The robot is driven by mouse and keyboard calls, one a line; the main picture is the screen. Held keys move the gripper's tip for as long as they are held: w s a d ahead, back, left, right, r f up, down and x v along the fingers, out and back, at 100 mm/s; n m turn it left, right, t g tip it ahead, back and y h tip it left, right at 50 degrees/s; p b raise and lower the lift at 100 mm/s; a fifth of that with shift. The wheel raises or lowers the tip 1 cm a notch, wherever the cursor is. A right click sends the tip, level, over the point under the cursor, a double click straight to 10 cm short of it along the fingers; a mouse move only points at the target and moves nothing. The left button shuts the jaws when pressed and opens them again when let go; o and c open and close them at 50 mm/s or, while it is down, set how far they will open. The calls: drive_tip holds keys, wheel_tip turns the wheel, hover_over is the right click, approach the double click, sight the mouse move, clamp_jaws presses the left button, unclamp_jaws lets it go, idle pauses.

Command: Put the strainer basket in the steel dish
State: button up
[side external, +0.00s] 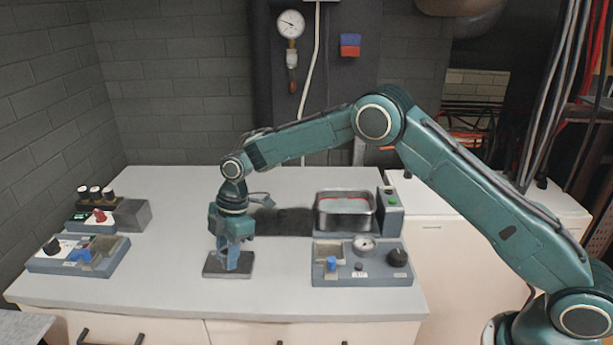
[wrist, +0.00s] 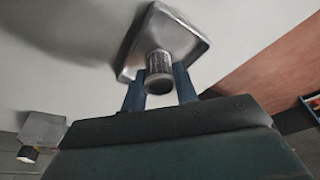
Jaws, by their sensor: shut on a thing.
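The strainer basket (wrist: 159,68) is a small grey ribbed cylinder with a dark round end, seen in the wrist view between the two blue fingers of my gripper (wrist: 159,84). My gripper is shut on it. A shallow square steel dish (wrist: 185,40) with a raised rim lies behind the basket in that view. In the side view my gripper (side external: 231,266) points straight down over the steel dish (side external: 211,268), which looks dark on the bench near its front. The fingers mostly hide the basket there. I cannot tell whether the basket touches the dish floor.
A deep steel bath (side external: 345,225) with a red line inside stands right, behind a grey panel (side external: 340,275) with knobs. More control blocks (side external: 78,254) sit at the left, with black-capped cylinders (side external: 95,194) behind. Bare bench (side external: 165,285) lies around the dish.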

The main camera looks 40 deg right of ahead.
drive_tip(key=o, duration=1)
drive_tip(key=shift+f, duration=0.1)
drive_tip(key=shift+o, duration=0.2)
drive_tip(key=v, duration=1.4)
